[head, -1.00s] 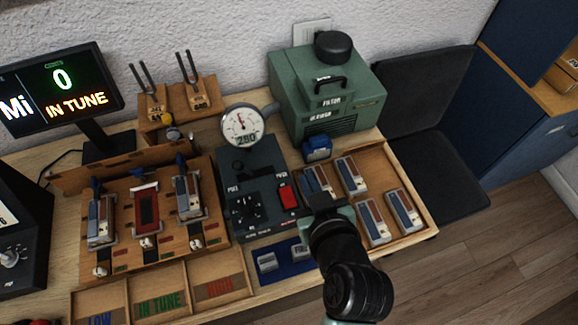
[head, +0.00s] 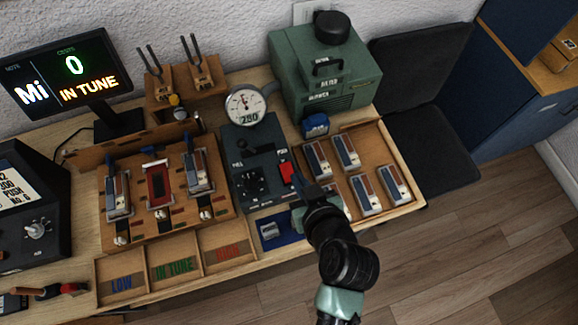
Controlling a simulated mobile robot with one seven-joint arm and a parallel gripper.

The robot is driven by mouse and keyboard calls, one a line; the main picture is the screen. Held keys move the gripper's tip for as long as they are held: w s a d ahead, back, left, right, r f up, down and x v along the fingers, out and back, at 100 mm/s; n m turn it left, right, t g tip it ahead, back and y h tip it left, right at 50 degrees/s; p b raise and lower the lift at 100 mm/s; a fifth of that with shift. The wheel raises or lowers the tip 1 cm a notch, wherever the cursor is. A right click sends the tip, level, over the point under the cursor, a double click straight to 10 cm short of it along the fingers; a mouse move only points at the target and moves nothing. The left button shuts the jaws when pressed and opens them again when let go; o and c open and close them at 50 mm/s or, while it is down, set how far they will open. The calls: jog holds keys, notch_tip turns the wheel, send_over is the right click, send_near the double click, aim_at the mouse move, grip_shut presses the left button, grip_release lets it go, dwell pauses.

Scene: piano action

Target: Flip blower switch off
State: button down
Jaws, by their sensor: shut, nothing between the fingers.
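My gripper (head: 306,190) is shut and empty, just below and right of the red switch. I cannot tell whether it touches the switch. The green blower box (head: 345,75) stands behind, with a black cap on top. A round gauge (head: 246,105) at the panel's back reads about 280.
A wooden tray (head: 408,190) with several reed blocks lies right of the panel. A blue tray (head: 268,243) is in front, partly hidden by my arm. A wooden rack (head: 130,240) with several blocks stands left. A monitor (head: 65,85) reads "Mi 0 IN TUNE".

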aim_at(286, 166)
jog(key=p+x, duration=0.1)
jog(key=x, duration=0.6)
jog(key=shift+w+r, duration=0.1)
jog(key=shift+w, duration=0.05)
jog(key=f, duration=0.1)
jog(key=w+f, duration=0.1)
jog(key=f, duration=0.1)
jog(key=shift+a, duration=0.15)
jog(key=shift+f+p, duration=0.3)
jog(key=shift+f, duration=0.5)
jog(key=shift+w+a+f+b, duration=0.15)
jog(key=shift+f+b, duration=0.3)
jog(key=shift+b, duration=0.3)
jog(key=shift+r, duration=0.15)
jog(key=shift+w, duration=0.15)
